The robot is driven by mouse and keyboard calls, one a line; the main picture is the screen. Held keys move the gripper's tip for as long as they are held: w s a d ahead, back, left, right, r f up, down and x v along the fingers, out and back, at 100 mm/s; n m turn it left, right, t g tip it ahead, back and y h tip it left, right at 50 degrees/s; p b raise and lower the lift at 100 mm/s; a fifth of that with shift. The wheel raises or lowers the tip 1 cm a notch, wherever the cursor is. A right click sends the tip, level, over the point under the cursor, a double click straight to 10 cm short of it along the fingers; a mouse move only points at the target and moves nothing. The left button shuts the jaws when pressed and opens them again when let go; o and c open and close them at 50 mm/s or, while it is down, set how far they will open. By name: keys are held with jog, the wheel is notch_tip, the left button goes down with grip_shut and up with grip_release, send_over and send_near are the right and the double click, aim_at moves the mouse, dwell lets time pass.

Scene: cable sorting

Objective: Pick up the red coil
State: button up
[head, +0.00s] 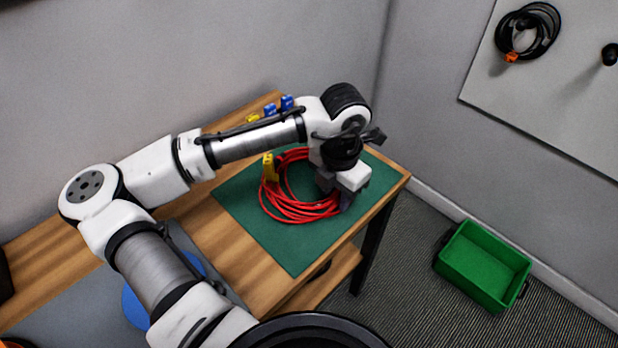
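The red coil (297,211) lies on a green mat (291,255) at the right end of the wooden table. A yellow connector or tag (269,168) shows at its left side. My gripper (343,202) points down at the coil's right side, over or around its strands. Part of the coil is hidden behind my wrist and gripper. The fingertips are small and partly hidden, so I cannot tell whether they are open or shut, or whether they touch the cable.
Blue and yellow items (270,110) stand at the table's back edge behind my arm. A blue round thing (134,304) is partly hidden under my arm. A green crate (487,267) sits on the floor at right. A black coil (528,32) hangs on the wall board.

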grip_shut()
jog(key=shift+r, duration=0.1)
